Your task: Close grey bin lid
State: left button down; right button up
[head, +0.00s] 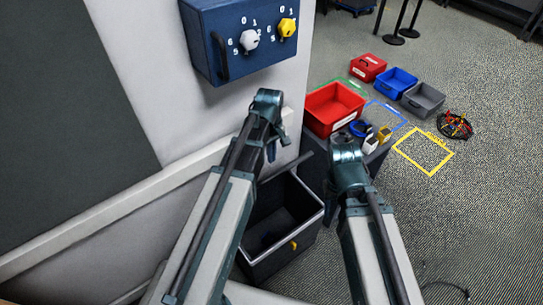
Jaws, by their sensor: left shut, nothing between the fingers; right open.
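My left gripper (271,151) is shut and empty, pointing down above the bin's back edge. My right gripper (331,203) is open to the right of the bin, mostly hidden by its own wrist; I see nothing in it.
A blue wall box (235,65) with two knobs hangs above. A red bin (334,107) and small items stand on a grey surface at right. Red (368,68), blue (396,83) and grey (423,101) open bins, a cable bundle (454,125) and a yellow floor outline (424,152) lie beyond.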

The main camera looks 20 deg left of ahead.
aim_at(263, 182)
pick_arm(q)
notch_tip(263, 182, down, 7)
jog(key=b, duration=0.6)
jog(key=shift+s+d+f, duration=0.1)
jog(key=shift+f, duration=0.05)
